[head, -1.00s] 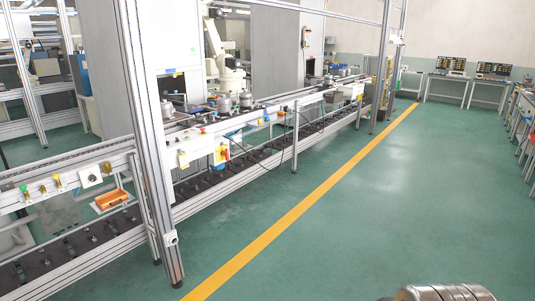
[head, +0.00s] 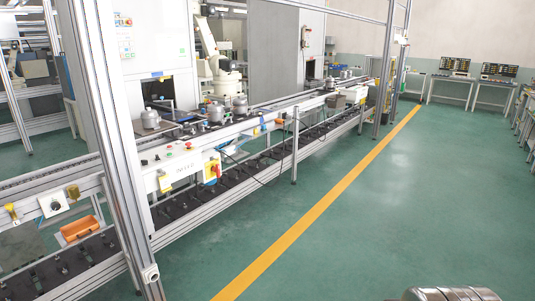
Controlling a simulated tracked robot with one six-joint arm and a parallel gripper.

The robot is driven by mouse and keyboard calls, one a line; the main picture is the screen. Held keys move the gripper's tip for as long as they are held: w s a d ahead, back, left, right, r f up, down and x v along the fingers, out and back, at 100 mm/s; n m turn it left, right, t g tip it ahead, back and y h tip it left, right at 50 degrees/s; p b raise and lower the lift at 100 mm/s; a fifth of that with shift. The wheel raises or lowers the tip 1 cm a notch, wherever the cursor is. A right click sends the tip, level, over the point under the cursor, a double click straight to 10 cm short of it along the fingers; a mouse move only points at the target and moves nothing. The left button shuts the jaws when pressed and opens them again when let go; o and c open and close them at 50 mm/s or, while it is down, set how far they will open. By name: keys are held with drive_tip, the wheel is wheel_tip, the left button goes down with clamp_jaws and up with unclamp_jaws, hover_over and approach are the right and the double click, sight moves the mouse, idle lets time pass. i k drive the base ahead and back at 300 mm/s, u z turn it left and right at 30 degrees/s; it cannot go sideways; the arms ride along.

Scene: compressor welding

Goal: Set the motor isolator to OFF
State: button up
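A yellow switch box with a red rotary handle (head: 212,171) is on the front side of the conveyor line, left of the picture's middle. It looks like an isolator, but its handle position is too small to read. A white box with a dark round knob (head: 53,204) sits on the same front rail, further left and nearer. I cannot tell from any label which one is the motor isolator. My gripper is not in view. Only a rounded metal part of my own body shows at the bottom right edge.
The conveyor line (head: 265,113) runs from the near left to the far middle. An aluminium post (head: 103,130) stands in front of it. An orange bin (head: 78,229) is on the lower level. The green floor is clear on both sides of the yellow line (head: 318,211).

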sight(216, 169)
drive_tip(key=u, duration=0.2)
drive_tip(key=i, duration=1.85)
drive_tip(key=u, duration=0.65)
drive_tip(key=i, duration=0.85)
drive_tip(key=u, duration=0.65)
drive_tip(key=i, duration=1)
drive_tip(key=u, duration=0.3)
